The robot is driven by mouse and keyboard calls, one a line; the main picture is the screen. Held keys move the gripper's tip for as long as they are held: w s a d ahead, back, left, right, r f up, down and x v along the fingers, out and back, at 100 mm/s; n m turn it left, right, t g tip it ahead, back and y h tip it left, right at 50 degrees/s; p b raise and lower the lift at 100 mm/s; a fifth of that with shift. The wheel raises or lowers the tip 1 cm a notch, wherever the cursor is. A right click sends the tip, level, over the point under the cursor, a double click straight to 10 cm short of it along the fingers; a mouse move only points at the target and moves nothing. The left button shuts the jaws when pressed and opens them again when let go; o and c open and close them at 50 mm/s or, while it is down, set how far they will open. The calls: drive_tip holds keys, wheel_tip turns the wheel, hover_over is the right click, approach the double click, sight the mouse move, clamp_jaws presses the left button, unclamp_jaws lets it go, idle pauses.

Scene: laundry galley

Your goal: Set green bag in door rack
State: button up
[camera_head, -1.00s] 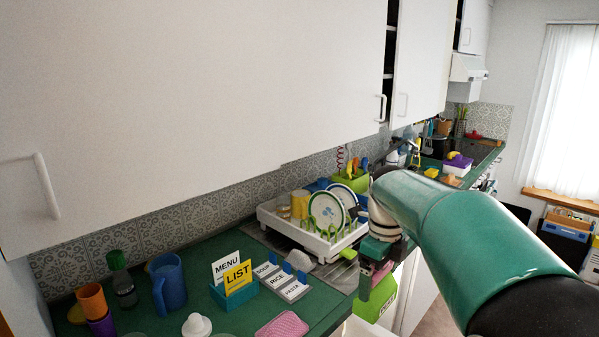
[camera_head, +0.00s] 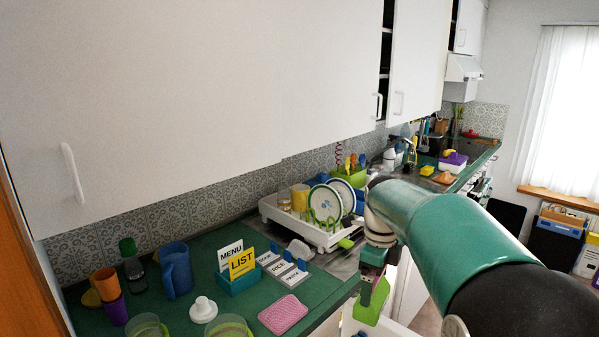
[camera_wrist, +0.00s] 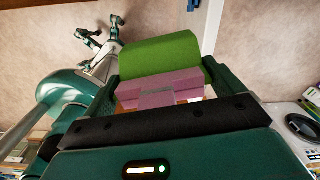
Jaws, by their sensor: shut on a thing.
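The green bag (camera_head: 369,309) hangs at my gripper (camera_head: 374,283) in the head view, in front of the counter's front edge. In the wrist view the bag (camera_wrist: 160,56) is a bright green, rounded block just beyond the jaws. My gripper (camera_wrist: 163,92) is shut on it, with mauve-pink pieces showing between the dark fingers. In the head view the bag is tilted and its top is partly covered by the gripper. A white open-topped unit (camera_head: 392,327) stands below the bag at the bottom edge; I cannot tell whether it is the door rack.
The green counter (camera_head: 215,305) holds a blue jug (camera_head: 176,270), a menu holder (camera_head: 238,278), a pink cloth (camera_head: 283,315) and several cups. A white dish rack (camera_head: 305,233) stands beyond. White cabinets (camera_head: 200,90) hang above. My arm covers much of the right side.

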wheel_tip(320, 180, down, 31)
drive_tip(key=w+a+n, duration=0.1)
drive_tip(key=n, duration=2.3)
drive_tip(key=shift+w, duration=0.15)
drive_tip(key=shift+f, duration=0.1)
